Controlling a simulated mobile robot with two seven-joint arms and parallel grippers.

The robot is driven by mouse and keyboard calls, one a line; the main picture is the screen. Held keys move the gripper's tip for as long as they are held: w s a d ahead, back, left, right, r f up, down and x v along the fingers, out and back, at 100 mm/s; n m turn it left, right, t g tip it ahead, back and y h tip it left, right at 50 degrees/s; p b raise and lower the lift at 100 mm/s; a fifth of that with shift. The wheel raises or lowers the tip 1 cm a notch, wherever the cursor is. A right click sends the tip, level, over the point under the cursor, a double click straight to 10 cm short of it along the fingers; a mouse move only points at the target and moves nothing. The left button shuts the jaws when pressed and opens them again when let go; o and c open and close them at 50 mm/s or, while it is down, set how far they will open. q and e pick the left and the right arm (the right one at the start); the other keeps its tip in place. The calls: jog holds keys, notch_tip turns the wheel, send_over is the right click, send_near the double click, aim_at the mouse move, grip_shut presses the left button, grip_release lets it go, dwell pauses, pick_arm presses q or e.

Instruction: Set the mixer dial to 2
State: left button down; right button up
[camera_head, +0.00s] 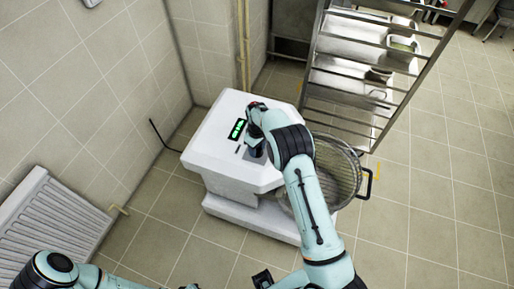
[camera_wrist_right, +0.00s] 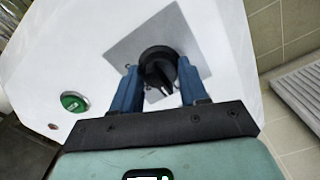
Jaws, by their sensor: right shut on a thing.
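The mixer (camera_head: 222,150) is a white machine with a pale sloping top, standing by the tiled wall. Its dial (camera_wrist_right: 158,62) is a round black knob on a grey square plate (camera_wrist_right: 130,45). My right gripper (camera_wrist_right: 159,74) has its two blue fingers on either side of the dial, shut on it. In the head view my right gripper (camera_head: 255,150) is over the mixer's top and hides the dial. A small pale mark shows by the dial's lower edge. I cannot read any number there.
A green button (camera_wrist_right: 74,102) and a small red one (camera_wrist_right: 52,126) sit beside the dial plate. A metal rack (camera_head: 345,75) stands behind; a radiator (camera_head: 50,220) is at left.

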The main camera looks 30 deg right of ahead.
pick_arm(q)
jog(key=shift+w+r, duration=0.1)
pick_arm(e)
jog(key=shift+m, duration=0.4)
jog(key=m+p, duration=0.1)
jog(key=m, duration=0.4)
pick_arm(q)
jog(key=w+r, duration=0.1)
jog(key=w+r+p, duration=0.1)
jog(key=r, duration=0.1)
pick_arm(e)
jog(key=m, duration=0.6)
jog(key=o, duration=1.1)
